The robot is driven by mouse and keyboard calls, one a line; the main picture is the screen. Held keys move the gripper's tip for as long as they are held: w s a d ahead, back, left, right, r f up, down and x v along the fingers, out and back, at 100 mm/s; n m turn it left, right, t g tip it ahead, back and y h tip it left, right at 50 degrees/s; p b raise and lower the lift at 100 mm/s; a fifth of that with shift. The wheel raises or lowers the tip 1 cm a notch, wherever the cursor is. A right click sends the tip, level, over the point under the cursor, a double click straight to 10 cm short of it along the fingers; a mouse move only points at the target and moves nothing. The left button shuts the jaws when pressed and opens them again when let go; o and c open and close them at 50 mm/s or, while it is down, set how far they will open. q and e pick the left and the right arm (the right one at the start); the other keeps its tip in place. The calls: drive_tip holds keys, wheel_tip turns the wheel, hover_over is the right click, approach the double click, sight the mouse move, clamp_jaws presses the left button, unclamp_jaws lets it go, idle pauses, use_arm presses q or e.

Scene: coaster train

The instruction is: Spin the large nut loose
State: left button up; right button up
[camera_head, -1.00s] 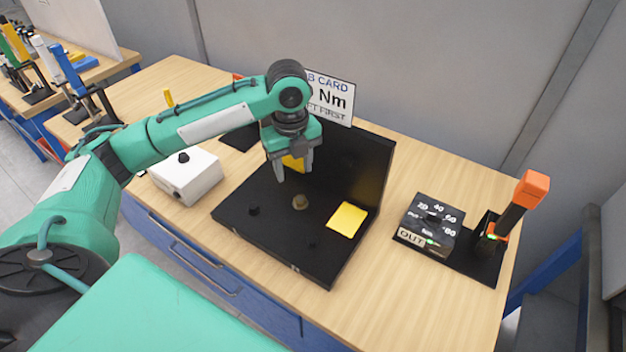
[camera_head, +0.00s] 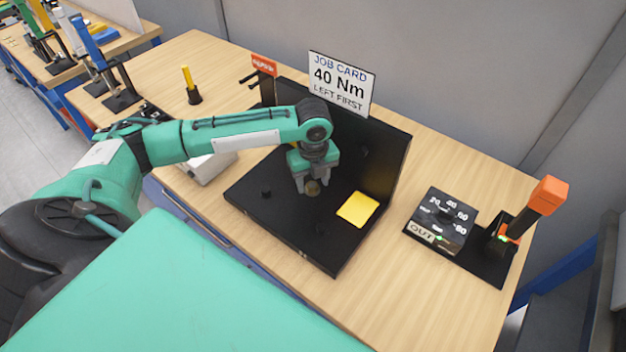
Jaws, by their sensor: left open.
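The large nut (camera_head: 313,188) is a small brownish round piece on the base of the black fixture (camera_head: 290,230). My left gripper (camera_head: 312,189) points down right at the nut, with its fingers open and the nut showing between or just in front of the tips. I cannot tell whether the fingers touch it. A small black stud (camera_head: 266,193) stands to the left of the nut, and another small dark piece lies nearer the front edge. My right gripper is not in view.
A yellow pad (camera_head: 357,208) lies right of the nut. The fixture's upright back panel (camera_head: 385,160) stands behind. A job card (camera_head: 341,84) reads 40 Nm, left first. A dial box (camera_head: 443,218) and an orange-handled tool (camera_head: 540,200) stand at right. A white box (camera_head: 208,168) is partly behind my arm.

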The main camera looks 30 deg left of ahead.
use_arm(q)
drive_tip(key=shift+f, duration=0.5)
drive_tip(key=c, duration=1)
drive_tip(key=shift+r+n+p, duration=0.15)
drive_tip(key=shift+n+p, duration=0.35)
drive_tip(key=shift+p, duration=0.35)
drive_tip(key=n+p, duration=0.8)
drive_tip(key=p, duration=0.1)
drive_tip(key=n+p, duration=0.4)
drive_tip(key=p, duration=0.1)
drive_tip(key=shift+w, duration=0.25)
drive_tip(key=shift+n+p, duration=0.35)
drive_tip(key=shift+n, duration=0.15)
drive_tip(key=shift+n+p, duration=0.5)
drive_tip(key=shift+n, duration=0.4)
drive_tip(key=n, duration=0.2)
drive_tip(key=shift+f+n, duration=0.2)
drive_tip(key=shift+n, duration=0.2)
drive_tip(key=n, duration=0.6)
drive_tip(key=shift+w+a, duration=0.1)
drive_tip(key=shift+a, duration=0.05)
drive_tip(key=n, duration=0.5)
drive_tip(key=shift+a, duration=0.1)
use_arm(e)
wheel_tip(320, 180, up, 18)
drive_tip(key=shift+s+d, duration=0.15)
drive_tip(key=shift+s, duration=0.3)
